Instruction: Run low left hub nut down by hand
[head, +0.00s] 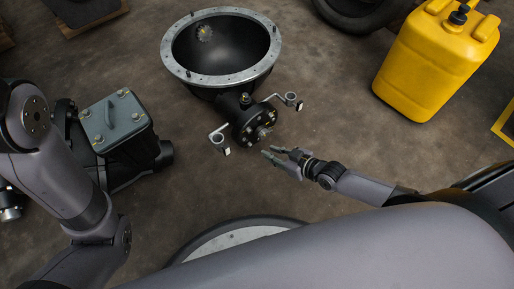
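The black hub (243,117) sticks out from the front of a large dark bowl-shaped housing (222,77) with a pale bolted rim. Small bright nuts or studs ring the hub face, around a silver stub. Its low left nut is too small to make out clearly, so I cannot tell how it is seated. My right gripper (267,151) is just in front of and below the hub face, its fingers pointing at it. The fingers are apart with nothing seen between them, and seem clear of the hub. My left arm shows at the left; its gripper is not seen.
Metal brackets (219,139) stick out on both sides of the hub. A grey-lidded box unit (115,119) stands at the left. A yellow jerrycan (430,60) is at the upper right, near a black tire (357,14). Bare floor lies between hub and jerrycan.

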